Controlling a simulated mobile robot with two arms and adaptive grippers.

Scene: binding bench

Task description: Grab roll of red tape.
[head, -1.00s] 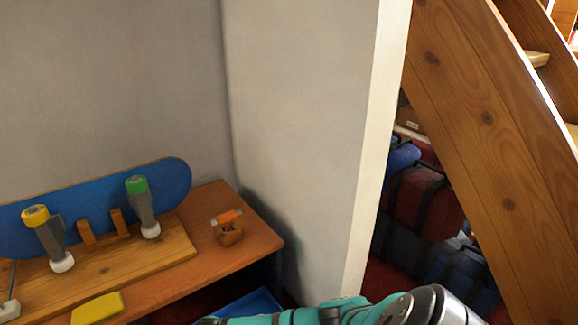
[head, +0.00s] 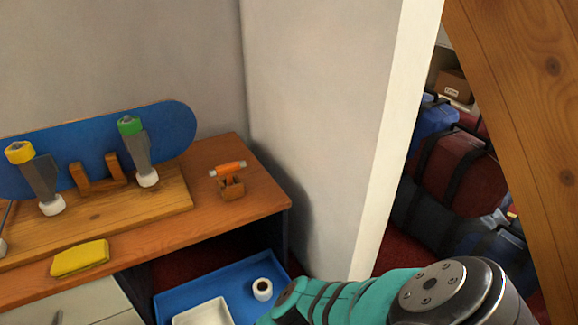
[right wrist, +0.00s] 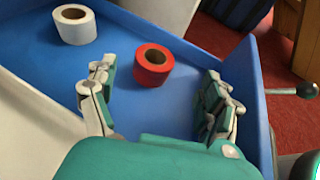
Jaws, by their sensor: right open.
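The roll of red tape (right wrist: 153,66) stands on the floor of a blue drawer tray (right wrist: 120,102) in the right wrist view. My right gripper (right wrist: 159,80) is open, its fingers apart on the left and right, with the red roll between and slightly beyond the fingertips. No contact with the roll shows. In the head view the blue tray (head: 235,272) shows under the bench, but the red roll is not visible there; my right arm covers part of the tray. My left gripper is in neither view.
A white tape roll (right wrist: 75,25) stands left of the red one; it also shows in the head view (head: 262,289). A white container (head: 203,312) sits in the tray. The tray's right wall (right wrist: 252,95) is close to the right finger. A yellow block (head: 80,259) lies on the bench.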

